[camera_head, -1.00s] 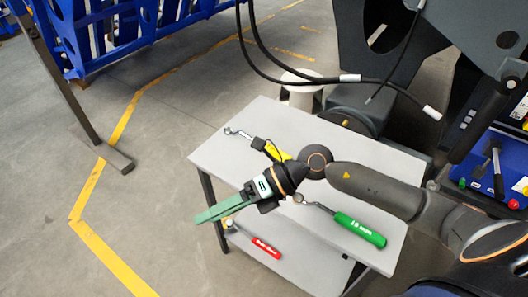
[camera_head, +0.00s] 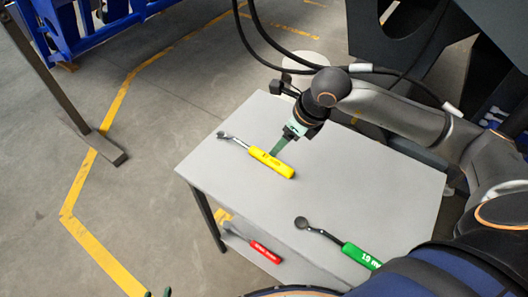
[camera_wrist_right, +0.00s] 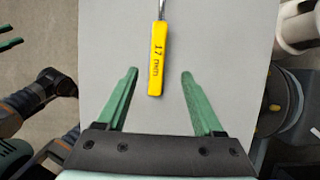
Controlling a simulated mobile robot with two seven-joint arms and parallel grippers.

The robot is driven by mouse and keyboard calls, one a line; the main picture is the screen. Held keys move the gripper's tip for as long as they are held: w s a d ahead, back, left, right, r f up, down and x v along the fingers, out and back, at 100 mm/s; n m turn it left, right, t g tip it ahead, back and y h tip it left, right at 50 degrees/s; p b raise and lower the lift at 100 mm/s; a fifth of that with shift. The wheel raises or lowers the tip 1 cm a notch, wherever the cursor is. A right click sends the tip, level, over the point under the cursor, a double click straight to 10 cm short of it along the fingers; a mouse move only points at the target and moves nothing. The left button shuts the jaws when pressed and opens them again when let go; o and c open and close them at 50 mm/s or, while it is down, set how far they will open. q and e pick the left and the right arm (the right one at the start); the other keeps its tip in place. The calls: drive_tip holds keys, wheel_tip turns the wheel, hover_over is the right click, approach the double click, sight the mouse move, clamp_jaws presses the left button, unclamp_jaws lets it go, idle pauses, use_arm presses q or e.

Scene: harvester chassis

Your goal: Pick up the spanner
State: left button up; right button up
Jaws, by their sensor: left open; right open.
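A yellow-handled spanner (camera_head: 271,164) lies on the grey tabletop, its metal head toward the left. In the right wrist view its handle (camera_wrist_right: 157,60) reads "17 mm", and its end lies between the fingertips in the picture. My right gripper (camera_head: 279,147) is open and empty, pointing down close beside the handle in the head view; contact cannot be told. A green-handled spanner (camera_head: 360,255) lies nearer on the same tabletop. A red-handled one (camera_head: 265,252) lies on the lower shelf. My left gripper (camera_head: 158,293) is open, with only its green fingertips at the bottom edge.
The grey two-level table (camera_head: 215,170) has free room around the spanners. Black hoses (camera_head: 262,50) and the dark chassis (camera_head: 400,35) are behind it. A white cylinder (camera_head: 300,70) stands behind the far edge. A blue rack (camera_head: 100,25) is at the far left.

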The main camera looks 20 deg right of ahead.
sight(268, 157)
drive_tip(key=x, duration=1)
drive_tip(key=shift+a+p, duration=0.15)
drive_tip(key=shift+p, duration=0.2)
drive_tip(key=shift+r, duration=0.1)
clamp_jaws()
idle(0.8)
